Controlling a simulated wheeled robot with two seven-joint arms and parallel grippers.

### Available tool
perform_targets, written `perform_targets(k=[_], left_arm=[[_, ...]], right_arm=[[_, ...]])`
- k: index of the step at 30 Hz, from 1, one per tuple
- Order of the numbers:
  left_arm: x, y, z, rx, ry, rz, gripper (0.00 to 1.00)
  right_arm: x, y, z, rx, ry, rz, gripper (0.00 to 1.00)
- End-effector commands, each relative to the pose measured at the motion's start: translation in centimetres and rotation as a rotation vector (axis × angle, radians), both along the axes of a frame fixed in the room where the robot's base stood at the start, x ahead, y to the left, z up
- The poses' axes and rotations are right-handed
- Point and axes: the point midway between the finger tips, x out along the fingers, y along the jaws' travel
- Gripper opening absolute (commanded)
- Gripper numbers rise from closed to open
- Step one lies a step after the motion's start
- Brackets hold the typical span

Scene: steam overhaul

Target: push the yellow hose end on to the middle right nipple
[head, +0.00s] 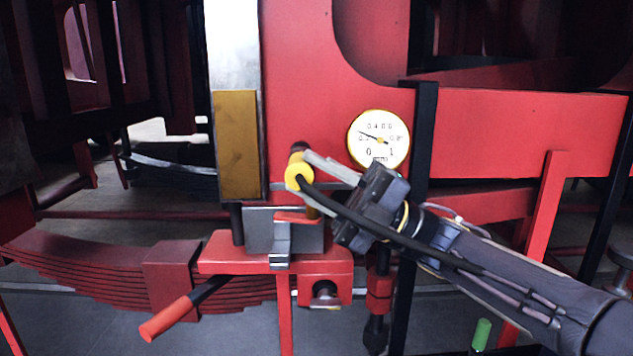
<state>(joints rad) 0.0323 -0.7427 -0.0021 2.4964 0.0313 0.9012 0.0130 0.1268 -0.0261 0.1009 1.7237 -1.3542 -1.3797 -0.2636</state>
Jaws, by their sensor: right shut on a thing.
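The yellow hose end (298,172) is a short round yellow piece with a black hose (390,234) running from it to the lower right, along my right arm. My right gripper (309,174) comes in from the right and is shut on the hose end, with its grey fingers around it. The hose end is in front of the red frame, left of and below the gauge. A dark reddish round part (299,147) shows just above it. The middle right nipple cannot be made out; the hose end and gripper may hide it. My left gripper is out of view.
A white dial gauge (379,137) with a yellow rim is close above my right gripper. Below are a grey block (259,231), a red bracket (225,262) and a red-handled lever (166,318). A black upright (424,130) stands to the right. A green cylinder (481,334) shows at the bottom.

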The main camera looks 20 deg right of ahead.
Motion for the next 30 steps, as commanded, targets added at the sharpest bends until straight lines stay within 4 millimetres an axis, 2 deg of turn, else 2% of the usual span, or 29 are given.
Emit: perform_targets(k=[16,17,22,30], left_arm=[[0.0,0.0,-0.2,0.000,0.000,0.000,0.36],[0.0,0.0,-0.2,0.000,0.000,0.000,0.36],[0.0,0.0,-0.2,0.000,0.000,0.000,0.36],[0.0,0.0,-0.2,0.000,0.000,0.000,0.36]], right_arm=[[1.6,-0.5,0.1,0.002,-0.001,-0.001,0.02],[1.6,-0.5,0.1,0.002,-0.001,-0.001,0.32],[1.6,-0.5,0.1,0.001,0.001,-0.002,0.54],[1.6,-0.5,0.0,0.001,0.002,-0.001,0.55]])
